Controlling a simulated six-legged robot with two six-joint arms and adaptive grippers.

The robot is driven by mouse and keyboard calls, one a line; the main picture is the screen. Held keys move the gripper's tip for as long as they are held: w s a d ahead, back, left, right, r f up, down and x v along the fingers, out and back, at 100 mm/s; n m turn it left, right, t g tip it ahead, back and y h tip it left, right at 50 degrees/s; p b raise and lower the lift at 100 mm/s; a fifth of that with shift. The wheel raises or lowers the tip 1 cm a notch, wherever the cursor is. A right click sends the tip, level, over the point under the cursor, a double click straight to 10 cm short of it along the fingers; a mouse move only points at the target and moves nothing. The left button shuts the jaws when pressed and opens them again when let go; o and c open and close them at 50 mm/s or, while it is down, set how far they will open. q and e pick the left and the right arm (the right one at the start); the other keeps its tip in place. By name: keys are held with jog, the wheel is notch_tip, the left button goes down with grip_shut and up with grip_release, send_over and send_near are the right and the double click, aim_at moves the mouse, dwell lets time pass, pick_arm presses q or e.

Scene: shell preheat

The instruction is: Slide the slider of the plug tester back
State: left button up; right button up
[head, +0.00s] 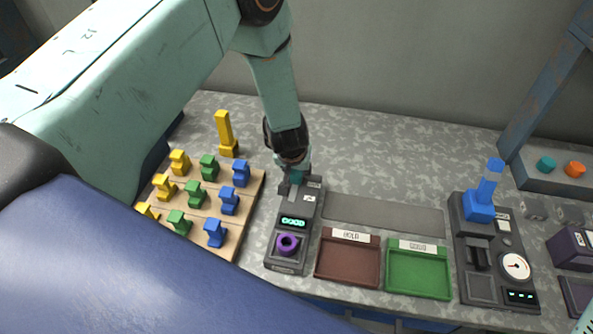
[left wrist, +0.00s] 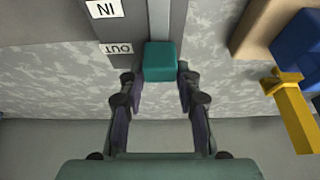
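The plug tester (head: 285,252) is a dark narrow box with a lit display reading GOOD. A purple ring-shaped piece (head: 287,244) sits in its near end. The teal slider knob (left wrist: 160,62) is at the tester's far end, beside the OUT label, with the IN label further along the track. My left gripper (head: 293,172) reaches down onto the far end of the tester. In the left wrist view its fingers (left wrist: 160,75) lie against both sides of the knob, shut on it. My right gripper is not in view.
A wooden board (head: 252,195) with yellow, green and blue pieces stands left of the tester. A brown tray (head: 347,262) and a green tray (head: 418,272) lie to its right. Further right is a gauge device (head: 478,290) with a blue lever piece (head: 484,195).

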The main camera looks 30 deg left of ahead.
pick_arm(q)
jog(key=o, duration=0.3)
jog(key=shift+s+f, duration=0.1)
jog(key=shift+s, duration=0.05)
jog(key=shift+o, duration=0.2)
jog(key=shift+s, duration=0.1)
jog(key=v, duration=1.2)
jog(key=shift+f, duration=0.1)
